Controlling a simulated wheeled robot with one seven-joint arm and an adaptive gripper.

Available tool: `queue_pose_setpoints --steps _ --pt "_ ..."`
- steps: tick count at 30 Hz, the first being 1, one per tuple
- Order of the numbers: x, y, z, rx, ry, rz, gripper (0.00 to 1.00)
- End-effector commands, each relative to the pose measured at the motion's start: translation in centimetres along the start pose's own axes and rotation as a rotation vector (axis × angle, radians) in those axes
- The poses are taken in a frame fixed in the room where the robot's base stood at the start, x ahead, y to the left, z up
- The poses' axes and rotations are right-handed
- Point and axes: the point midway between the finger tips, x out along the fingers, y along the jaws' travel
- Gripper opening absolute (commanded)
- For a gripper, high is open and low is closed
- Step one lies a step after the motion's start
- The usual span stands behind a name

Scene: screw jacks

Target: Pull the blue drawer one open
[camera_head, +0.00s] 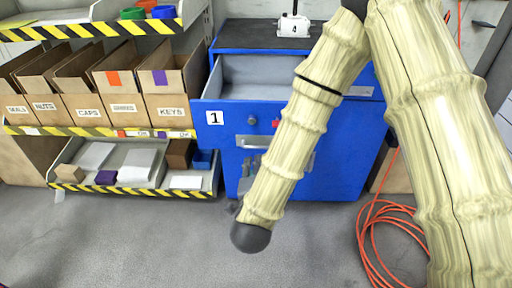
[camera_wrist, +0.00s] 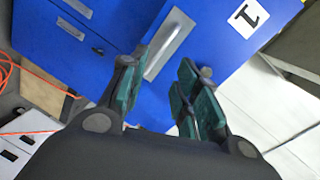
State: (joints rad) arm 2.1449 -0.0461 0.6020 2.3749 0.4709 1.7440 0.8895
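The blue drawer one (camera_head: 232,124) carries a white label "1" and stands pulled out from the blue cabinet, with its grey inside showing from above. Its silver handle (camera_head: 252,142) is on the front. In the wrist view the drawer front (camera_wrist: 215,45) is tilted, with the label at the upper right and the handle (camera_wrist: 172,42) just ahead of my fingers. My gripper (camera_wrist: 164,64) is open, with green pads. The handle's near end lies close to the left finger; contact cannot be told. My arm hides most of the gripper in the head view.
A shelf of cardboard bins (camera_head: 82,98) with striped edges stands at the left. An orange cable (camera_head: 372,232) lies on the floor at the right. The floor at front left is clear.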

Motion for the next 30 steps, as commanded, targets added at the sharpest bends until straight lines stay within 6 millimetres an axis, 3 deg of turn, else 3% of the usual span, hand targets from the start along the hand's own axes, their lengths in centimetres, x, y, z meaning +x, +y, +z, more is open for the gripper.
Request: queue_pose_setpoints --steps 6,14,30 --pt "-0.5 -0.5 0.0 0.256 -0.01 0.031 0.32" --pt "0.1 -0.6 0.0 0.324 -0.011 0.038 0.32" --pt "8.0 -0.3 0.1 0.321 -0.011 0.038 0.32"
